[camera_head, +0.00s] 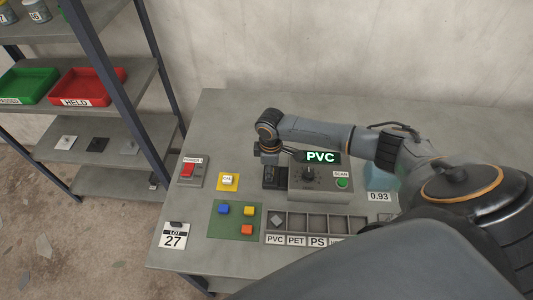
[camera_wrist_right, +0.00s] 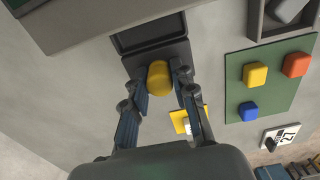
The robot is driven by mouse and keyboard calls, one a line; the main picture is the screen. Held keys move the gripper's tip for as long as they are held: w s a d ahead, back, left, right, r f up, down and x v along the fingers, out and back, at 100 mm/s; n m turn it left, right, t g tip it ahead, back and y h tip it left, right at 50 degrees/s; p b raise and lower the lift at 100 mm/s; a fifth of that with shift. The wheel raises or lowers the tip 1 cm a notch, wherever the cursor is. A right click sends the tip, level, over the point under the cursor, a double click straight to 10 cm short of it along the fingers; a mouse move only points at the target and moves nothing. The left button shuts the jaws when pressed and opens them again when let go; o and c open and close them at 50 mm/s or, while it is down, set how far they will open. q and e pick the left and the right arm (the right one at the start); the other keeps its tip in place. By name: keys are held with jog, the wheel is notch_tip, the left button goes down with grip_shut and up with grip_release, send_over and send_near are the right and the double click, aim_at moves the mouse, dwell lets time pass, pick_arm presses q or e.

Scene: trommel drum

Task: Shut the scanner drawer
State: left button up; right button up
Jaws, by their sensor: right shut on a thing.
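The scanner (camera_head: 320,183) is a grey box on the table with a lit PVC display (camera_head: 320,157), a dark knob and a green SCAN button. Its dark drawer (camera_head: 272,182) sticks out to the left, open; its dark tray (camera_wrist_right: 150,38) shows in the right wrist view and looks empty. My right gripper (camera_head: 268,160) is over the drawer's outer end. In the wrist view the right gripper (camera_wrist_right: 159,82) is shut on a yellow rounded piece, which looks like the drawer's handle (camera_wrist_right: 159,76). My left gripper is not in view.
A green mat (camera_head: 217,232) with blue, yellow and red blocks lies in front. A row of labelled bins (camera_head: 318,222) is below the scanner. A yellow plate (camera_head: 228,182) and a red switch (camera_head: 188,170) are left of the drawer. Shelving stands at far left.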

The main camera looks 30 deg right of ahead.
aim_at(281, 179)
jog(key=shift+s+d+f+p, duration=0.2)
jog(key=shift+s+d+p, duration=0.3)
jog(key=shift+s+d, duration=0.25)
jog(key=shift+s+d+f+p, duration=0.2)
jog(key=shift+s+d+p, duration=0.25)
jog(key=shift+s+d, duration=0.3)
jog(key=o, duration=1.7)
jog(key=shift+w+d, duration=0.1)
jog(key=shift+w, duration=0.1)
jog(key=shift+w+r, duration=0.1)
jog(key=shift+r, duration=0.05)
